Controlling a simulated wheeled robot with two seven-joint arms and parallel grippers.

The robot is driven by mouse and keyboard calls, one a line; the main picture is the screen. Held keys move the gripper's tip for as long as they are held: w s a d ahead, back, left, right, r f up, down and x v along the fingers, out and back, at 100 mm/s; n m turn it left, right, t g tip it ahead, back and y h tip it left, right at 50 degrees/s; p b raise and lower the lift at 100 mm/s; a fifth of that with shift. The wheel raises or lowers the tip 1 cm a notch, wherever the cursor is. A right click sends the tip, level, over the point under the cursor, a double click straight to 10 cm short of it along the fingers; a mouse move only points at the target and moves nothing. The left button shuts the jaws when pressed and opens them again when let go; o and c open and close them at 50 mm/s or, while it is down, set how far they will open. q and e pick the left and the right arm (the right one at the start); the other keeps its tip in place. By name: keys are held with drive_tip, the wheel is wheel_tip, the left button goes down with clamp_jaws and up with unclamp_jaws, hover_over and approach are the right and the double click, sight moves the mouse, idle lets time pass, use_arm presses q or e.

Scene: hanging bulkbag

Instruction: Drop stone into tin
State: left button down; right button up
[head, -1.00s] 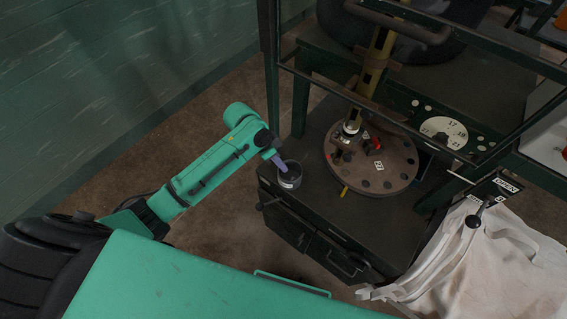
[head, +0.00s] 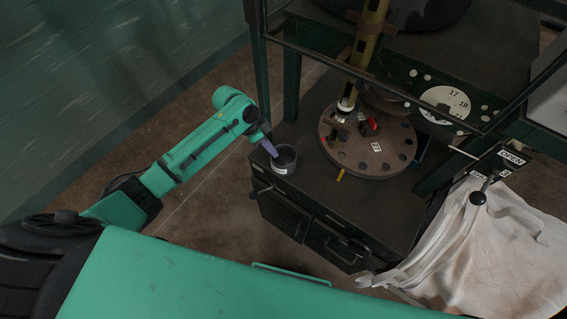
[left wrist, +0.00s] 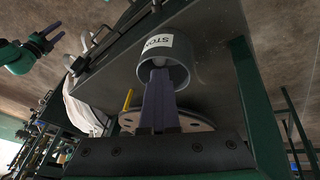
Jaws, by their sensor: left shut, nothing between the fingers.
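A small dark round tin (head: 284,166) with a pale label stands on the left front corner of a dark cabinet top (head: 310,185). The left wrist view shows the tin (left wrist: 190,52) close up, with a label whose visible letters read "STO". My left gripper (head: 276,155) is shut and empty, with its purple fingers slanting down to the tin's mouth. In the left wrist view its fingertips (left wrist: 159,74) overlap the tin's opening. I cannot tell whether they touch it.
A brown round plate (head: 375,155) with holes and a yellow post stands right of the tin. Dark green frame posts (head: 291,80) rise behind. A white bag (head: 480,250) hangs at the right, below an "OPEN" sign (head: 511,157). Floor left of the cabinet is clear.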

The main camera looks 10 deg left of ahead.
use_arm(q)
drive_tip(key=c, duration=1.2)
unclamp_jaws()
drive_tip(key=shift+o, duration=0.6)
use_arm(e)
drive_tip(key=shift+d, duration=0.25)
drive_tip(key=shift+d, duration=0.1)
use_arm(q)
drive_tip(key=w+b+v, duration=0.1)
drive_tip(key=v, duration=1.3)
drive_tip(key=shift+s+r+b, duration=0.25)
drive_tip(key=shift+s+b, duration=0.15)
drive_tip(key=shift+s, duration=0.1)
use_arm(e)
drive_tip(key=shift+f, duration=0.85)
use_arm(q)
drive_tip(key=shift+a, duration=0.1)
